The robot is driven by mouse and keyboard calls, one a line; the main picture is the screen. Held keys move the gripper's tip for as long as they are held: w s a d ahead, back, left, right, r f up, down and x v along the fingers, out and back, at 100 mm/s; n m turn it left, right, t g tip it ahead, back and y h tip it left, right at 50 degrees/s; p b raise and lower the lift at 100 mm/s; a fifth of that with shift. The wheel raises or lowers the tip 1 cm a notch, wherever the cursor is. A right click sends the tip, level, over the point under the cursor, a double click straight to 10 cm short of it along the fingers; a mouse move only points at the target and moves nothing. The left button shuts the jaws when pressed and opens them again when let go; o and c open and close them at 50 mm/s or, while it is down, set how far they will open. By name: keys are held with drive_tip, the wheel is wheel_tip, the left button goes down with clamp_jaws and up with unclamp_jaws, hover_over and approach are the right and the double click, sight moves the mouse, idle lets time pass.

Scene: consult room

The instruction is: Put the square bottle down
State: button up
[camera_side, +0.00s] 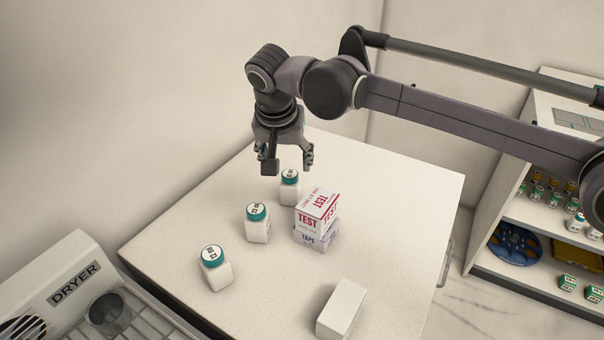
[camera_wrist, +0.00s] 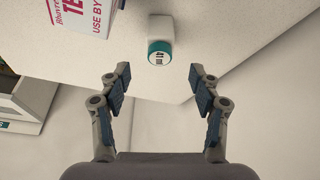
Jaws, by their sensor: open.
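Three white square bottles with teal caps stand upright in a row on the pale table (camera_side: 400,185). The far bottle (camera_side: 289,190) is just below my gripper (camera_side: 287,168). The middle bottle (camera_side: 257,226) and the near bottle (camera_side: 216,272) stand closer to the camera. In the wrist view, one bottle (camera_wrist: 160,47) stands upright on the table, beyond and between the spread fingertips of my gripper (camera_wrist: 160,76). The fingers are open and empty, and clear of the bottle.
A TEST box (camera_side: 316,212) sits on a TAPE box (camera_side: 314,241), close to the right of the bottles. A plain white box (camera_side: 342,308) lies at the table's front. A dryer unit (camera_side: 70,280) stands at left, shelves (camera_side: 550,190) at right. The table's right side is clear.

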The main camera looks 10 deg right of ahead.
drive_tip(key=s+d+r+n+y, duration=0.1)
drive_tip(key=s+d+r, duration=0.15)
drive_tip(key=d, duration=0.45)
drive_tip(key=s+d+r+n, duration=0.1)
drive_tip(key=s+d+r, duration=0.15)
drive_tip(key=d, duration=0.55)
drive_tip(key=s+d+r+y, duration=0.1)
drive_tip(key=s+d+r, duration=0.15)
drive_tip(key=d, duration=0.45)
drive_tip(key=s+d+f+n+t, duration=0.1)
drive_tip(key=s+d+f, duration=0.4)
drive_tip(key=s+d, duration=0.2)
drive_tip(key=s+d+f+n+t, duration=0.1)
drive_tip(key=s+d+f+t, duration=0.1)
drive_tip(key=s+d+f, duration=0.4)
drive_tip(key=s+d, duration=0.2)
drive_tip(key=s, duration=0.2)
drive_tip(key=shift+s+n, duration=0.2)
drive_tip(key=shift+n, duration=0.1)
